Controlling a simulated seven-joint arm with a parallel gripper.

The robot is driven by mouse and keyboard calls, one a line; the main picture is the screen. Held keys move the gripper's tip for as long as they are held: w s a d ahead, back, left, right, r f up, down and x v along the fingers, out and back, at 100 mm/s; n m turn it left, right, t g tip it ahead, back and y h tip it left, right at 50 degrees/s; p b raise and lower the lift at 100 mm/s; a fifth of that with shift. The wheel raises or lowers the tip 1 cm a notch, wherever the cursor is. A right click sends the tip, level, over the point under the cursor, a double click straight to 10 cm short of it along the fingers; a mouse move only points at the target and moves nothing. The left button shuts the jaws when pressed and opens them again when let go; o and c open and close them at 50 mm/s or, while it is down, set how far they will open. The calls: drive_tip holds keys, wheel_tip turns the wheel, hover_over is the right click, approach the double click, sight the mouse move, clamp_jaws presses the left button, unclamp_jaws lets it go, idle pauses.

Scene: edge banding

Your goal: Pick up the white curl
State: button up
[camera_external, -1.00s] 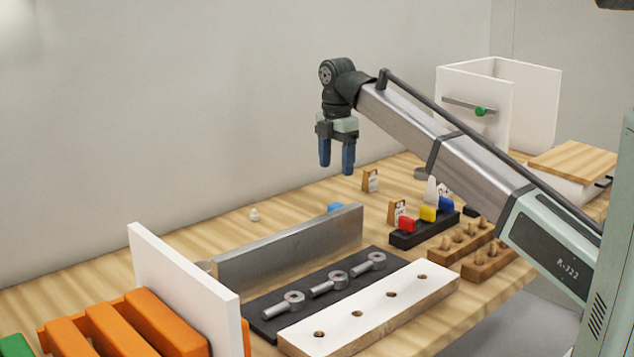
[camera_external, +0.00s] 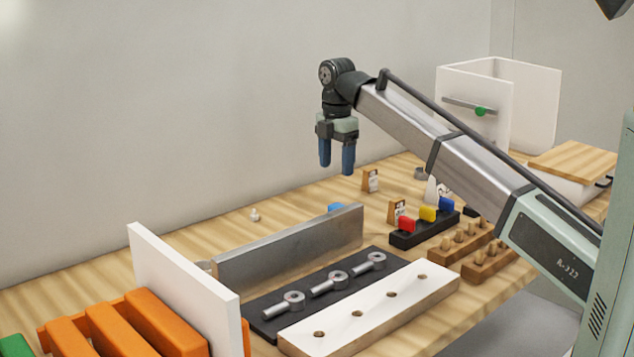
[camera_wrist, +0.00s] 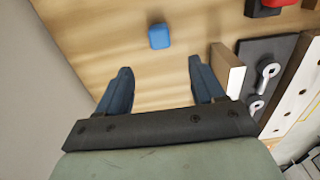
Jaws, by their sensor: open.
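A small white piece (camera_external: 254,215), which looks like the white curl, lies on the wooden table near the wall, left of centre in the external view. It is too small to make out its exact shape, and I do not see it in the wrist view. My gripper (camera_external: 337,168) hangs above the table, pointing down, to the right of the white piece and well above it. Its two blue fingers are apart with nothing between them; they also show in the wrist view (camera_wrist: 163,82).
A metal fence (camera_external: 290,248) stands near the white piece, with a blue block (camera_external: 335,208) behind it. A dark plate (camera_external: 270,313) with eyebolts and a white drilled board (camera_external: 370,310) lie in front. A white upright panel (camera_external: 180,275) stands left. The table along the wall is clear.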

drive_tip(key=shift+o, duration=0.5)
drive_tip(key=shift+o, duration=0.9)
